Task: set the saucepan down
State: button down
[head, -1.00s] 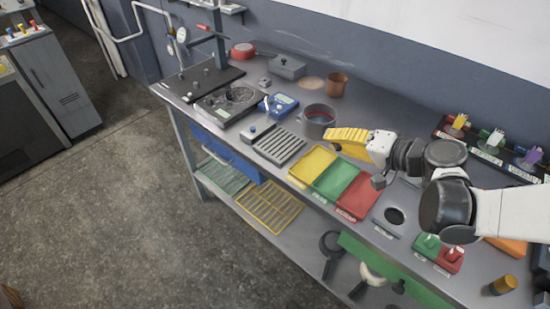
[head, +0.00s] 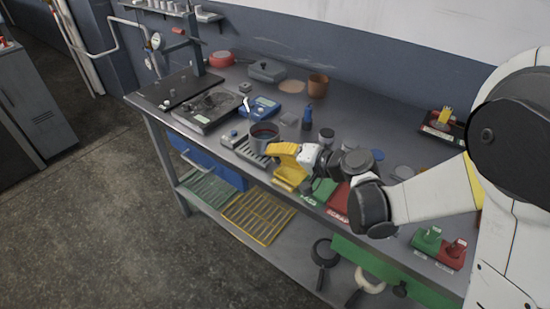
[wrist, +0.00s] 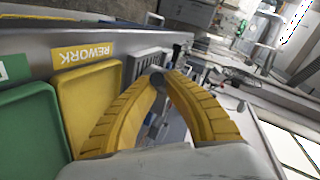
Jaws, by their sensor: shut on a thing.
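The saucepan (head: 259,144) is a small grey pot with a dark reddish inside, upright in the head view. My yellow-fingered gripper (head: 276,150) is at its right side, shut on its handle. In the wrist view my gripper (wrist: 160,82) closes around the dark round handle end (wrist: 157,78); the pot body is hidden there. The pot is over the grey slatted rack (head: 243,153), whose slats also show in the wrist view (wrist: 147,63). I cannot tell whether the pot touches the rack.
A yellow tray (wrist: 80,88) labelled REWORK and a green tray (wrist: 25,125) lie beside my gripper. A blue device (head: 262,108), a hotplate (head: 205,112) and a dark blue bottle (head: 307,118) stand behind the pot. The bench front edge is close to the rack.

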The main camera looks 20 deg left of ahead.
jog(key=shift+r, duration=0.1)
jog(key=c, duration=1.6)
grip_release()
jog(key=shift+c, duration=0.2)
jog(key=s+d+r+h+p, duration=0.1)
jog(key=s+d+r+h, duration=0.2)
jog(key=s+d, duration=0.3)
jog(key=s+d+r+t+h+p, duration=0.1)
jog(key=s+d+r+h, duration=0.2)
jog(key=d, duration=1.4)
jog(key=s+d+r+h+p, duration=0.1)
jog(key=s+d+r+h, duration=0.2)
jog(key=s+d+h, duration=0.3)
jog(key=shift+s+d+r+h, duration=0.1)
jog(key=shift+s+d+h, duration=0.2)
jog(key=shift+s+d, duration=2.4)
jog(key=shift+w+d, duration=0.1)
jog(key=shift+w, duration=0.05)
